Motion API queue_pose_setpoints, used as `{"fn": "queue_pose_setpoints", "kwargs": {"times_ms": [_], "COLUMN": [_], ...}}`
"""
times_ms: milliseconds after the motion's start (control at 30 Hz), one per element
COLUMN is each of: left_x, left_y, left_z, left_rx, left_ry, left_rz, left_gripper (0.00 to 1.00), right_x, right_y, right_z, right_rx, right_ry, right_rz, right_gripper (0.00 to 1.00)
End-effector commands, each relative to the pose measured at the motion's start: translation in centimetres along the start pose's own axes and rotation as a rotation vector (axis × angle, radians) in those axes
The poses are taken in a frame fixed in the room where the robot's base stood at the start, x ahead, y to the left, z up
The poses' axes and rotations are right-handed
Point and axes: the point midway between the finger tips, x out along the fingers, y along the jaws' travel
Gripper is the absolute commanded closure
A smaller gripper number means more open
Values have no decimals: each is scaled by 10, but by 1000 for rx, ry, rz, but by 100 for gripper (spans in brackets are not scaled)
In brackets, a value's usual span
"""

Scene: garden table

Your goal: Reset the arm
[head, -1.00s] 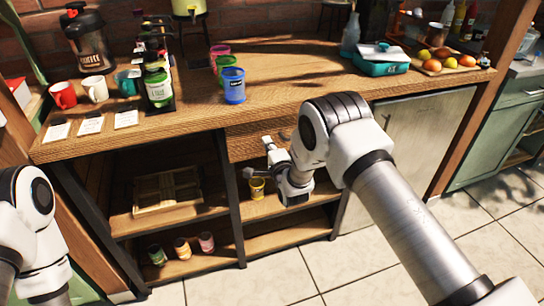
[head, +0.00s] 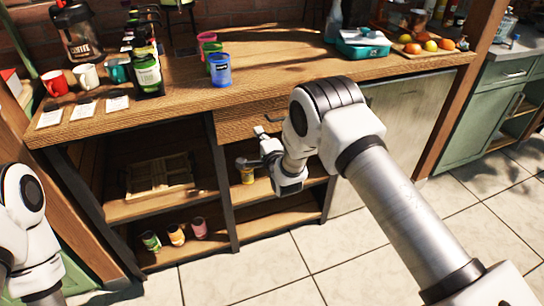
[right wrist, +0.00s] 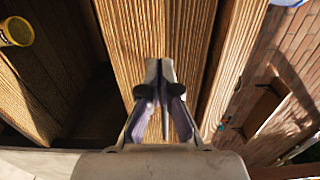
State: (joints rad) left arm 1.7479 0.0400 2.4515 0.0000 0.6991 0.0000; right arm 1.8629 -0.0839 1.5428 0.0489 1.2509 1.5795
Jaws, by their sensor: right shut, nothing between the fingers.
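My right gripper (head: 247,160) is in front of the wooden bench's shelves, below the worktop, seen from above in the head view. In the right wrist view my right gripper (right wrist: 160,98) is shut, with nothing between its fingers and brown wood panels beyond them. In the head view a small yellow cup (head: 247,177) stands on the upper right shelf, close to the gripper and partly hidden by it. The yellow cup also shows at the upper left of the wrist view (right wrist: 18,31). My left arm shows at the left edge, but its gripper is out of view.
The worktop (head: 290,75) overhangs the shelves. A drawer (head: 240,121) sits just under it, near my right gripper. Pink, green and blue cups (head: 220,70) stand on top. Tiled floor (head: 290,262) is clear.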

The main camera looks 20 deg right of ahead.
Motion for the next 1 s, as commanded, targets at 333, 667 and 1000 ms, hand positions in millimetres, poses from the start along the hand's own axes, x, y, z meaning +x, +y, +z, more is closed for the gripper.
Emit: {"fn": "queue_pose_setpoints", "kwargs": {"times_ms": [333,667,1000], "left_x": [0,-11,-74], "left_y": [0,0,1], "left_z": [-2,-2,-2], "left_rx": [0,0,0], "left_ry": [5,4,5], "left_rz": [0,0,0], "left_gripper": [40,40,40], "right_x": [-76,-93,-297], "right_y": [1,-2,119], "right_z": [0,-2,-41], "right_rx": [-1,2,-384], "right_ry": [-1,3,-103], "right_rz": [6,18,823], "right_gripper": [100,100,100]}}
